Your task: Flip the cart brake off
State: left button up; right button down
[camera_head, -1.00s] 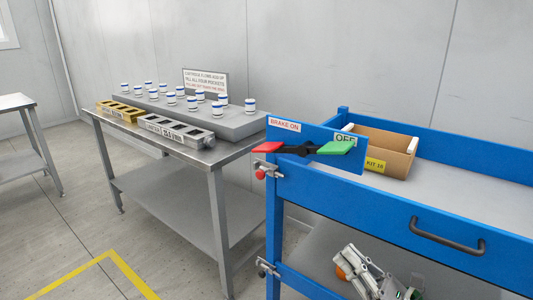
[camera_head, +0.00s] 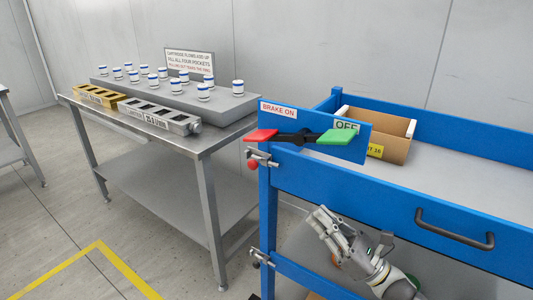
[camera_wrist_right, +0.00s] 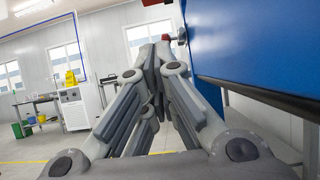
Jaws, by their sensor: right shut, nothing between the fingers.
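The blue cart (camera_head: 430,215) stands at the right in the head view. Its brake is a black rocker (camera_head: 294,138) with a red paddle (camera_head: 261,135) under the "BRAKE ON" label (camera_head: 278,109) and a green paddle (camera_head: 338,137) under the "OFF" label (camera_head: 346,126). The two paddles look nearly level. My right gripper (camera_head: 318,216) is below the brake panel, in front of the cart's front side, shut and empty, apart from the paddles. In the right wrist view its fingers (camera_wrist_right: 160,50) meet, with the cart's blue side (camera_wrist_right: 245,45) close at right. My left gripper is out of view.
A metal table (camera_head: 195,140) at left holds several white-and-blue cartridges on a grey block, plus yellow and grey trays. A cardboard box (camera_head: 385,135) sits on the cart. A dark handle (camera_head: 455,230) and a red-tipped latch (camera_head: 257,160) stick out from the cart.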

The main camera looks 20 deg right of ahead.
aim_at(295, 139)
jog(key=x, duration=0.5)
jog(key=r+p+x, duration=0.1)
jog(key=x, duration=1.1)
jog(key=shift+s+d+r, duration=0.15)
jog(key=shift+s+r, duration=0.05)
jog(key=shift+r, duration=0.25)
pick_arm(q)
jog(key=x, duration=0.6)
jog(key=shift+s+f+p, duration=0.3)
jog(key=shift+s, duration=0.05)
pick_arm(e)
jog(key=shift+w+r, duration=0.1)
jog(key=shift+r, duration=0.4)
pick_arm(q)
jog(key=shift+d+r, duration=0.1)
